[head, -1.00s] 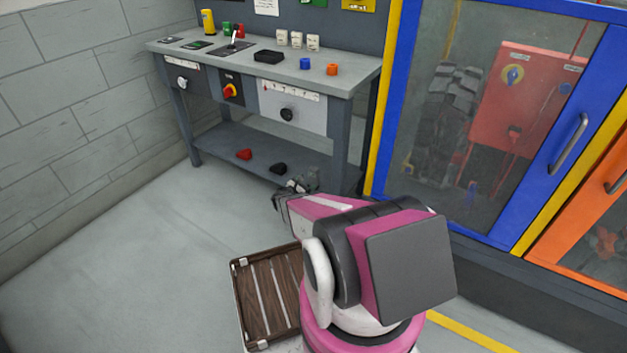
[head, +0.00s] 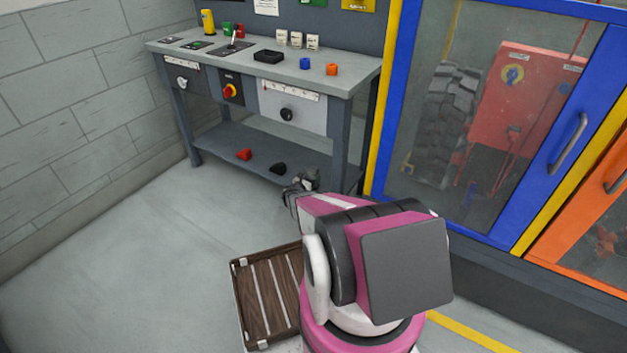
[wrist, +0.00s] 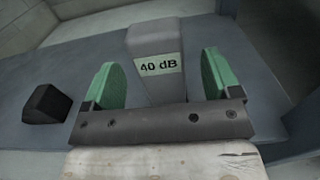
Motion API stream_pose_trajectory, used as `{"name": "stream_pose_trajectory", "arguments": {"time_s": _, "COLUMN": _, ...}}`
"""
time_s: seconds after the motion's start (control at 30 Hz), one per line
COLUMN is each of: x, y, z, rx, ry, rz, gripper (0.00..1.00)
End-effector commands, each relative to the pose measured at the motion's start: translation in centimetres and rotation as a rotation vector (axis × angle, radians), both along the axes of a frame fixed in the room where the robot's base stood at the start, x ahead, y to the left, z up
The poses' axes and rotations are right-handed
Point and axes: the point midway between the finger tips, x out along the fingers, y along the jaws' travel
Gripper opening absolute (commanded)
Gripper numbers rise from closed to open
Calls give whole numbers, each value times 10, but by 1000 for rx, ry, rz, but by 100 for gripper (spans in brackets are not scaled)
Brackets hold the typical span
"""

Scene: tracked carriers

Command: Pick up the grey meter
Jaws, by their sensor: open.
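The grey meter (wrist: 157,40) is a grey block with a pale label reading "40 dB" in the wrist view. It stands on the blue-grey lower shelf (wrist: 90,58). My gripper (wrist: 161,78) is open, with one green finger pad on each side of the meter. Gaps show between the pads and the meter, and its lower part is hidden behind the gripper's dark bar. In the head view my gripper (head: 301,183) is at the right part of the workbench's lower shelf (head: 222,146). I cannot make out the meter there.
A black block (wrist: 47,103) lies left of my gripper; it also shows in the head view (head: 278,168), with a red piece (head: 244,154) further left. The bench top (head: 190,51) and a leg (head: 338,160) are close. A blue-framed cabinet (head: 385,90) stands right.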

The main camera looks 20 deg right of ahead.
Motion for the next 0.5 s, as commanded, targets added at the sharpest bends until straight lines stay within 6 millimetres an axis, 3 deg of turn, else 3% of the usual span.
{"name": "stream_pose_trajectory", "arguments": {"time_s": 0.2, "x": 20, "y": -23, "z": 0, "rx": 0, "ry": 0, "rz": -1, "gripper": 83}}
{"name": "stream_pose_trajectory", "arguments": {"time_s": 0.47, "x": 21, "y": -26, "z": 1, "rx": 0, "ry": 0, "rz": 0, "gripper": 83}}
{"name": "stream_pose_trajectory", "arguments": {"time_s": 0.5, "x": 21, "y": -26, "z": 1, "rx": 0, "ry": 0, "rz": 0, "gripper": 70}}
